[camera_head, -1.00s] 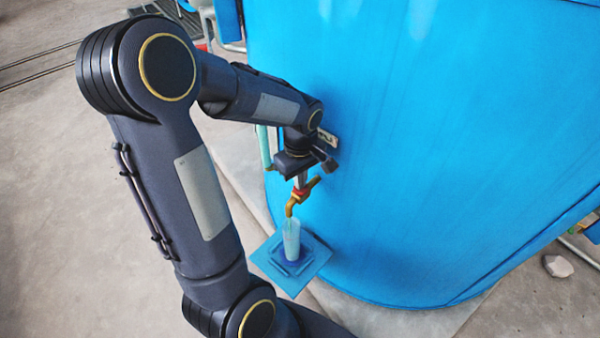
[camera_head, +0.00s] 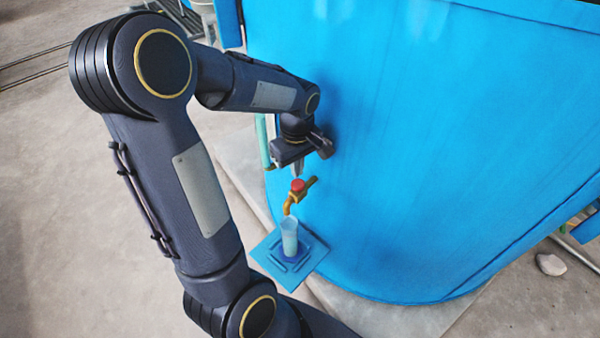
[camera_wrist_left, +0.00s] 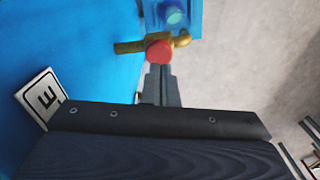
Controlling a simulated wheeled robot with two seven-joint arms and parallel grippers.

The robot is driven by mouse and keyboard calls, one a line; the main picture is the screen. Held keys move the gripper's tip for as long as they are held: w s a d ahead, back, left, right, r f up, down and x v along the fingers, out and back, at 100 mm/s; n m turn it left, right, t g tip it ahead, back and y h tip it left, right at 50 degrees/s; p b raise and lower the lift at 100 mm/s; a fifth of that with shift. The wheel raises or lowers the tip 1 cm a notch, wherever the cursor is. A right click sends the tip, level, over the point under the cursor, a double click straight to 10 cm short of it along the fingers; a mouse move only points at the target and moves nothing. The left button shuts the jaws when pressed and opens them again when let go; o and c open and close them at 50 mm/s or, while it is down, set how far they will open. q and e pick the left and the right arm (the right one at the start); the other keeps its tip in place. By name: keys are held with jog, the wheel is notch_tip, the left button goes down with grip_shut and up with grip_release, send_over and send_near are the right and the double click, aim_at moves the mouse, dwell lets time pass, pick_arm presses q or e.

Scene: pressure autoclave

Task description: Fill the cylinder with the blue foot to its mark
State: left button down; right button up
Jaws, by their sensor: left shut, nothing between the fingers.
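The clear, pale blue cylinder (camera_head: 290,236) stands upright on its darker blue foot (camera_head: 291,261), under the spout of a brass tap (camera_head: 289,203). The tap has a round red knob (camera_head: 298,185). My left gripper (camera_head: 297,172) is shut and empty, pointing down just above the knob. In the left wrist view, its closed fingers (camera_wrist_left: 161,82) point at the red knob (camera_wrist_left: 159,51), and the cylinder (camera_wrist_left: 175,16) shows at the top edge. The liquid level and mark are too small to read, and I cannot tell whether water runs. My right gripper is out of view.
The cylinder stands on a flat blue plate (camera_head: 314,250) beside a large blue tank (camera_head: 430,150). A label with a black letter (camera_wrist_left: 42,98) is on the tank near my gripper. A stone (camera_head: 550,264) lies on the concrete floor at the right.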

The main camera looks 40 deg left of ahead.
aim_at(297, 183)
pick_arm(q)
notch_tip(297, 183, up, 9)
jog(key=shift+w+f, duration=0.15)
jog(key=shift+f, duration=0.05)
jog(key=shift+a, duration=0.1)
